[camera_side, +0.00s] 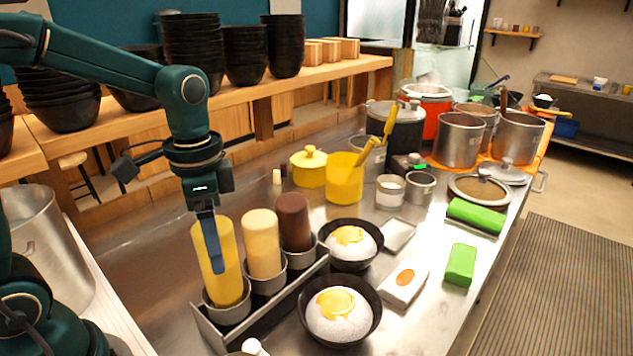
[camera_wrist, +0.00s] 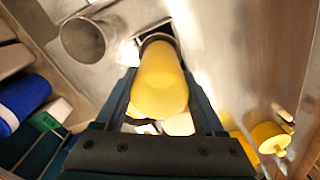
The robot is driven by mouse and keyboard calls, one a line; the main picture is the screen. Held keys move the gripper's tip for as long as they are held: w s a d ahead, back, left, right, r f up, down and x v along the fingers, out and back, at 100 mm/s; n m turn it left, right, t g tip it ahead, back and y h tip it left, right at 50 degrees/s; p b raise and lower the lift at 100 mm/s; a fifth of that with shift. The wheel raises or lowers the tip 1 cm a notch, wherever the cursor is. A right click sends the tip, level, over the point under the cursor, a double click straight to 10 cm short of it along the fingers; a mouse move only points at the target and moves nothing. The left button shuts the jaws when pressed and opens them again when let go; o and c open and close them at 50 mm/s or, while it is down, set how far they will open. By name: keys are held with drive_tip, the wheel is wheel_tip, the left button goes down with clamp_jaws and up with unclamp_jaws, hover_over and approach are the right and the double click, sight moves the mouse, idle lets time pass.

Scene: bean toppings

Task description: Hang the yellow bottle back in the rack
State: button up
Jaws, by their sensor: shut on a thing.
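The yellow bottle (camera_side: 228,268) stands upright in the left ring (camera_side: 228,313) of the metal rack (camera_side: 262,318), its lower end inside the ring. My gripper (camera_side: 212,258) comes down from above and is shut on the bottle's upper body; one finger shows across its near side. In the wrist view the yellow bottle (camera_wrist: 158,90) lies between both fingers, with the dark ring rim around its far end. A cream bottle (camera_side: 262,245) and a brown bottle (camera_side: 294,222) stand in the other two rings. How deep the yellow bottle sits is hard to tell.
Two black bowls (camera_side: 310,300) with white and yellow food stand right of the rack. A yellow pot (camera_side: 310,168) and a yellow container (camera_side: 344,180) stand behind. A big steel pot (camera_side: 40,250) is at the left. Green packs (camera_side: 461,264) lie at the right.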

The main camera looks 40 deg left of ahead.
idle(0.3)
drive_tip(key=shift+f, duration=1.4)
drive_tip(key=o, duration=0.8)
drive_tip(key=shift+r, duration=0.1)
drive_tip(key=shift+r, duration=3.7)
